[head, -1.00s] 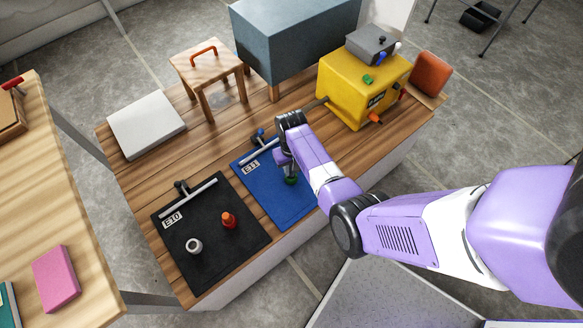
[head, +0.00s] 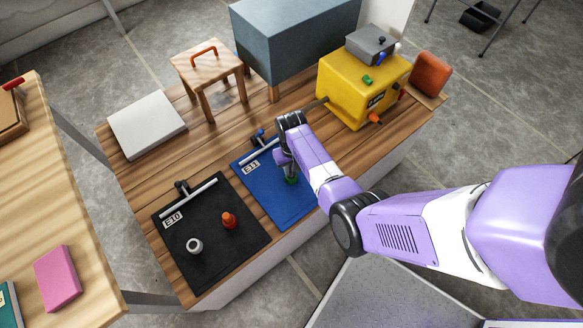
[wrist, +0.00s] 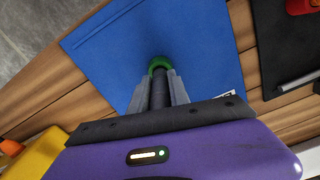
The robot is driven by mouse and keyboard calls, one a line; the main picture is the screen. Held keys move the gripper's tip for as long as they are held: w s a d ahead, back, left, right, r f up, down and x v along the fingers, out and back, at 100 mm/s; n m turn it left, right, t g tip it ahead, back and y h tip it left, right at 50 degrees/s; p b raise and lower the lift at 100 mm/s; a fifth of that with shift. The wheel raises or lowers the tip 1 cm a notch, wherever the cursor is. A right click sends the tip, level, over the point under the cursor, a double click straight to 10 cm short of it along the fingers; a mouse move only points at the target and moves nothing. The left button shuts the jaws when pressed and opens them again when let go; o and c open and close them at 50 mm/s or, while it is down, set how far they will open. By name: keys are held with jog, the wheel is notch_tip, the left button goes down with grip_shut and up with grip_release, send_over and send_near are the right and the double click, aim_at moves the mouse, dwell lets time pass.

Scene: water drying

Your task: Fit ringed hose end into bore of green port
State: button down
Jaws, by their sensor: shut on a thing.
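The green port (head: 291,180) stands on the blue mat (head: 290,212), partly hidden by my gripper in the head view. In the wrist view its green rim (wrist: 159,63) shows just past my fingertips. My gripper (head: 287,163) is above the port and pointing down. It is shut on a dark cylindrical piece, the hose end (wrist: 158,92), which shows between the two grey fingers. The tip of the hose end overlaps the port's opening in the wrist view. I cannot tell how deep it sits, and its rings are not clear.
A black mat (head: 180,250) to the left holds a grey-white ring (head: 195,245) and an orange-red fitting (head: 229,220). A yellow box (head: 345,92) stands behind to the right. A small stool (head: 207,66) and a blue-grey block (head: 300,40) stand at the back.

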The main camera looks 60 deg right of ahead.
jog(key=shift+f+b, duration=1.2)
jog(key=shift+f, duration=0.3)
jog(key=c, duration=1.1)
grip_release()
jog(key=shift+c, duration=0.2)
jog(key=shift+r, duration=0.15)
jog(key=shift+r+p, duration=0.95)
jog(key=shift+r, duration=2.85)
